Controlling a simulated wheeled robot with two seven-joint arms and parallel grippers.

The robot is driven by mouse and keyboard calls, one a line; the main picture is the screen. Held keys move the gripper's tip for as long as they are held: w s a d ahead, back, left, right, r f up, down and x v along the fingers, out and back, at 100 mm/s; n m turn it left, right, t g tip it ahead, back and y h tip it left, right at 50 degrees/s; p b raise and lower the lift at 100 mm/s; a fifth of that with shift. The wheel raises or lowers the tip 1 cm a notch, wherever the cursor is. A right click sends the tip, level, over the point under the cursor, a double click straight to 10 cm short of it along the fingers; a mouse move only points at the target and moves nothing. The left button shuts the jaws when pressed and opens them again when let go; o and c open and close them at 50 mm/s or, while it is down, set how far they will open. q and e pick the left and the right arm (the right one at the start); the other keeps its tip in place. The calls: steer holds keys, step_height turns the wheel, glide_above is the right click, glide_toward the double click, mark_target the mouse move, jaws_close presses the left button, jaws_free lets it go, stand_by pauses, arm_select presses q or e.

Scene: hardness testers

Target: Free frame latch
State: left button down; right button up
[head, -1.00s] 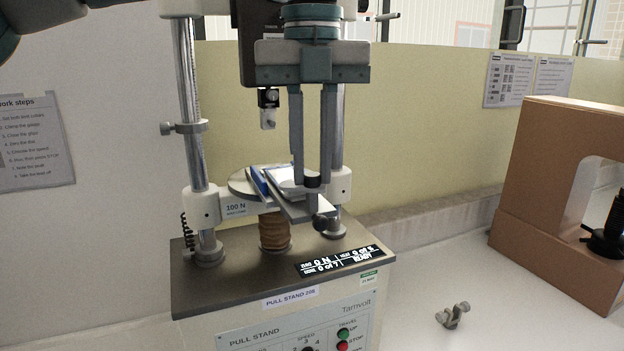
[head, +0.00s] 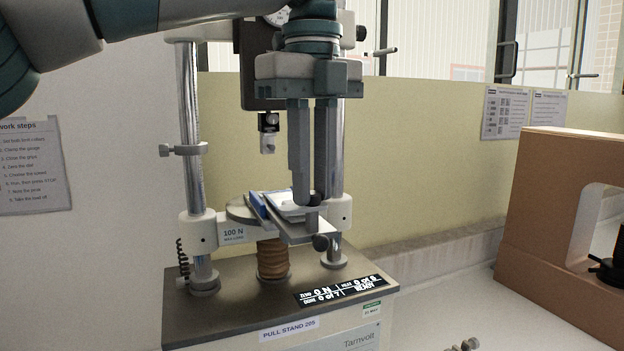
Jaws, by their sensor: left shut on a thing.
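The pull stand (head: 215,305) fills the middle of the head view. A small metal frame (head: 305,232) sits on its round platform, with a white piece (head: 283,205) and a blue strip (head: 258,205) in it. My left gripper (head: 310,198) points down at the frame's right end. It is shut on a small dark knob (head: 317,199), taken to be the frame latch; the fingertips partly hide it. A larger black knob (head: 320,242) sticks out below at the frame's front corner. My right gripper is not in view.
A small grip fitting (head: 268,132) hangs over the platform, left of my fingers. Chrome columns (head: 188,125) stand beside it. A brown box-like frame (head: 545,215) stands at the right. A small metal part (head: 466,345) lies at the bottom edge.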

arm_select(q)
steer(key=c, duration=1.6)
jaws_free()
steer(key=shift+r, duration=0.1)
